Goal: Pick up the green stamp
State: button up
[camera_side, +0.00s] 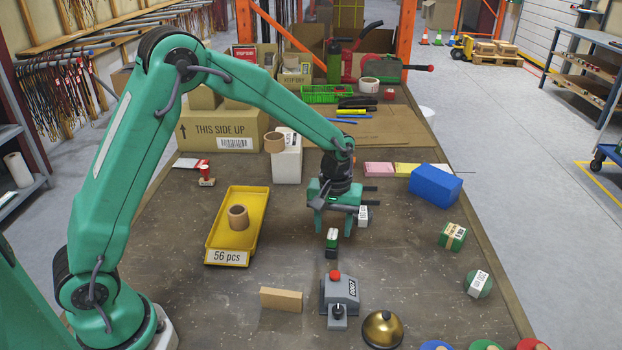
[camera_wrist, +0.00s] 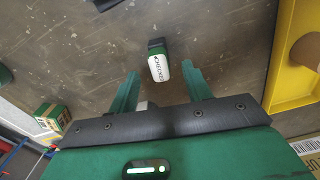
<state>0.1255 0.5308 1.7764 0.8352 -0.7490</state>
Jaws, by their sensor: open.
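The green stamp (camera_side: 332,237) is small, with a white label and a dark base, and stands on the table at the middle of the side view. In the wrist view the stamp (camera_wrist: 161,68) shows its white labelled face, green edge and dark end. My gripper (camera_side: 333,228) is open, fingers pointing down, close to the stamp at its far side in the side view. In the wrist view my gripper's two fingers (camera_wrist: 161,76) are spread to either side of the stamp's near end. I cannot tell whether they touch it.
A yellow tray (camera_side: 218,240) with a tape roll (camera_side: 238,217) stands to the left. A grey button box (camera_side: 342,293), wooden block (camera_side: 281,299) and brass bell (camera_side: 382,328) lie nearer. A white-labelled box (camera_side: 364,215) is close beside my gripper. A blue box (camera_side: 436,186) stands right.

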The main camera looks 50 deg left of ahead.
aim_at(333, 232)
jog(key=shift+s+f, duration=0.1)
jog(key=shift+f, duration=2.5)
grip_shut()
jog(key=shift+r, duration=0.15)
jog(key=shift+r, duration=0.6)
jog(key=r, duration=0.3)
jog(key=shift+s+d+r, duration=0.1)
jog(key=shift+s+d, duration=0.1)
jog(key=shift+d, duration=0.2)
jog(key=s+d+r, duration=0.4)
jog(key=d, duration=0.1)
jog(key=s+d+r, duration=0.2)
jog(key=d, duration=0.1)
jog(key=shift+s+d+r, duration=0.2)
jog(key=shift+s+d, duration=0.05)
jog(key=shift+s, duration=0.15)
